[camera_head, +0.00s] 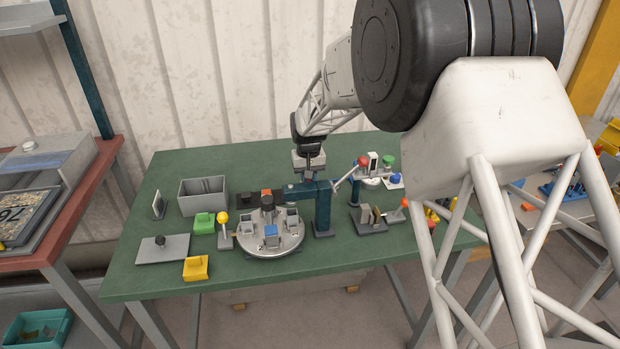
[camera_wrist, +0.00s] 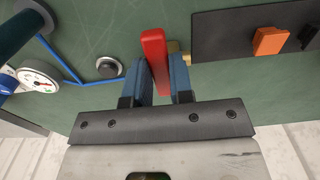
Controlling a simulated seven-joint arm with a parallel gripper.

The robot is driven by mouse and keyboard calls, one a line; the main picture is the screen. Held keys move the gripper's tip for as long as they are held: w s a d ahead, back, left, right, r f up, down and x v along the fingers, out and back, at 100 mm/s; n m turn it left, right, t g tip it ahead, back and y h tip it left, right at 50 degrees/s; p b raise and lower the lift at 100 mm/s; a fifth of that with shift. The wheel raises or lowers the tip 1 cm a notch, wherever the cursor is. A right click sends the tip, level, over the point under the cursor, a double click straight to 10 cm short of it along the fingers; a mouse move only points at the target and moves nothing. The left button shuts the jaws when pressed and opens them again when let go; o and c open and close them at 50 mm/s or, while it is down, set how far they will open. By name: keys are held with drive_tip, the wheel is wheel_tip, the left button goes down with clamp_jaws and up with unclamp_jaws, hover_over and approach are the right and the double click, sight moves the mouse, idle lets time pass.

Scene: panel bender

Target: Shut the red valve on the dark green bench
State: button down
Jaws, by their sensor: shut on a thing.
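The red valve handle (camera_wrist: 156,55) is a long red lever in the wrist view. It stands between the two blue fingers of my gripper (camera_wrist: 160,78), which are shut on it. A brass fitting (camera_wrist: 182,59) shows just right of the lever, low over the dark green bench (camera_wrist: 215,83). In the head view my gripper (camera_head: 308,168) is over the back middle of the bench (camera_head: 165,190), behind a dark blue press (camera_head: 322,200). The red valve cannot be made out there, as the press and my wrist cover that spot.
In the wrist view, a dark plate with an orange switch (camera_wrist: 271,41) lies to the right; a round black knob (camera_wrist: 108,67) and a gauge (camera_wrist: 40,80) are to the left. In the head view, a round fixture plate (camera_head: 262,243) and a grey bin (camera_head: 203,195) stand nearby.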

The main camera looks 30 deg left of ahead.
idle(0.3)
drive_tip(key=c, duration=1)
unclamp_jaws()
drive_tip(key=shift+r, duration=0.15)
drive_tip(key=shift+r, duration=3.75)
